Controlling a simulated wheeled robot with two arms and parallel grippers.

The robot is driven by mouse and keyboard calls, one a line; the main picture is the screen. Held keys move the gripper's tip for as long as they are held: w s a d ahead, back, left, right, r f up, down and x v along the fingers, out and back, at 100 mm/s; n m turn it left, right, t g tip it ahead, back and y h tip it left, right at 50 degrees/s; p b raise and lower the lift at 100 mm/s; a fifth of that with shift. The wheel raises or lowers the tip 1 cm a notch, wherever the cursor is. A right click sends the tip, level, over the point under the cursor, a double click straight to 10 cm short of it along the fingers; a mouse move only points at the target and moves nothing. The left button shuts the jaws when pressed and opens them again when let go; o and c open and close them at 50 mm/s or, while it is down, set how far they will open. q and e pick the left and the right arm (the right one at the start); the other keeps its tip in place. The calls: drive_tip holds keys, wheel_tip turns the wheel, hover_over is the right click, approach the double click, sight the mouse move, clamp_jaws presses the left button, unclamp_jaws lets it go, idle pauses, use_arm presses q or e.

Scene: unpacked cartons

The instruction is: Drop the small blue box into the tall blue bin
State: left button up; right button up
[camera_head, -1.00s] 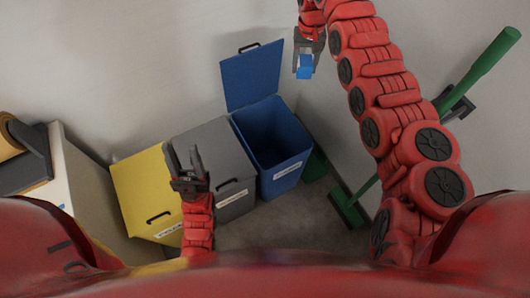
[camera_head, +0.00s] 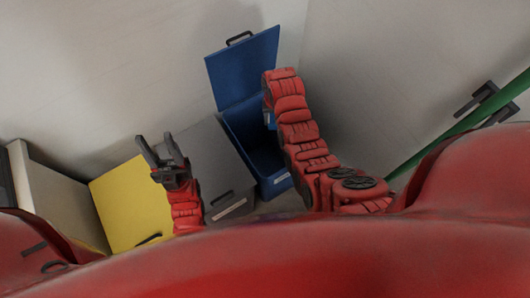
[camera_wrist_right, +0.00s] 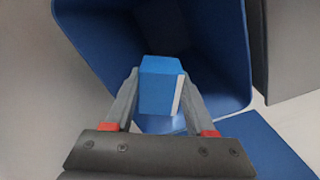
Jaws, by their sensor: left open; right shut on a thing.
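The tall blue bin (camera_head: 238,120) stands with its lid (camera_head: 243,68) raised against the wall. My right arm reaches over the bin and covers part of its opening. In the right wrist view my right gripper (camera_wrist_right: 160,92) is shut on the small blue box (camera_wrist_right: 158,88), with the bin's open inside (camera_wrist_right: 210,60) behind it. In the head view only a sliver of the box shows beside my arm, and the right gripper is hidden. My left gripper (camera_head: 161,152) is open and empty above the yellow and grey bins.
A grey bin (camera_head: 205,150) with a closed lid stands left of the blue bin, and a yellow bin (camera_head: 120,200) left of that. A pale cabinet (camera_head: 50,195) is at far left. A green pole (camera_head: 450,130) slants at the right beside a wall.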

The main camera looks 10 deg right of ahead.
wheel_tip(320, 180, down, 6)
drive_tip(key=b, duration=0.3)
drive_tip(key=shift+r, duration=0.1)
drive_tip(key=o, duration=1.4)
drive_tip(key=shift+r, duration=0.1)
wheel_tip(320, 180, up, 8)
drive_tip(key=shift+f, duration=0.25)
wheel_tip(320, 180, up, 10)
drive_tip(key=p, duration=0.8)
drive_tip(key=shift+f, duration=0.15)
